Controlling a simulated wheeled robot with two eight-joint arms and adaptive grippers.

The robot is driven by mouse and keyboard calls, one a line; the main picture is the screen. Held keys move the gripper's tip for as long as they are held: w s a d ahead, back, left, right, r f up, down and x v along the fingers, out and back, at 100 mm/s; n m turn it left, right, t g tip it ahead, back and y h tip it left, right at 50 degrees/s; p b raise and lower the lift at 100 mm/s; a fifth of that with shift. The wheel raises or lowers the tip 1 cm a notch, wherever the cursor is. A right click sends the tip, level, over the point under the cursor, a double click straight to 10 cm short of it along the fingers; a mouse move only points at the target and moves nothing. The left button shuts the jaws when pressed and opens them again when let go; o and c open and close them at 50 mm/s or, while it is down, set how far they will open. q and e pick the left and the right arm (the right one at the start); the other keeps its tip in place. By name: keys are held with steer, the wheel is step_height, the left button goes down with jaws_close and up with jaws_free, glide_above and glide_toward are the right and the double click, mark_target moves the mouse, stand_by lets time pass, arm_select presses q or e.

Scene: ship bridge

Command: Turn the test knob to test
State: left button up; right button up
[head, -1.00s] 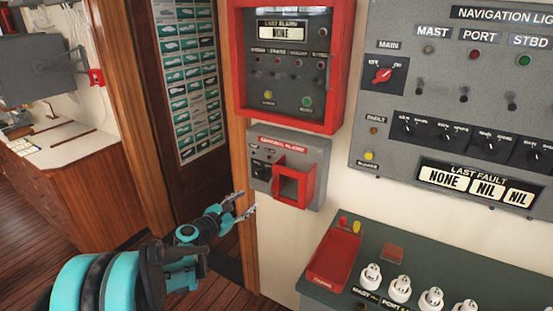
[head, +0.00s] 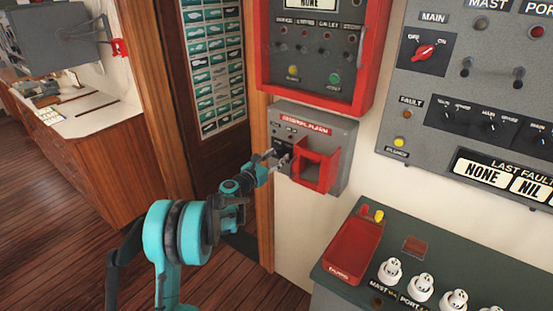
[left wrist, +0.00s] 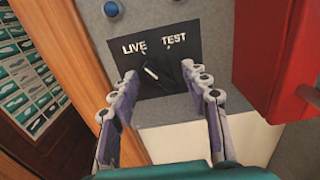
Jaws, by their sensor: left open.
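The general alarm box (head: 340,135) is a grey panel on the wall with a red guard frame (head: 318,170) on its front. In the left wrist view, the dark test knob (left wrist: 158,73) sits on a black plate marked LIVE and TEST. Its white pointer line slants up and left, toward LIVE. My left gripper (head: 277,158) is at the box's left part, just left of the red frame. In the left wrist view my gripper (left wrist: 160,85) is open, one finger on each side of the knob. I cannot tell whether they touch it. In the head view the gripper hides the knob.
A red-framed alarm panel (head: 262,80) hangs just above the box. The navigation light panel (head: 395,100) is to the right. A console with a red tray (head: 355,245) and white knobs stands below right. A wooden door post (head: 170,100) is at the left.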

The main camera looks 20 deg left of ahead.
arm_select(q)
jaws_close()
steer(key=shift+m, duration=0.4)
steer(key=m, duration=1.3)
stand_by(0.6)
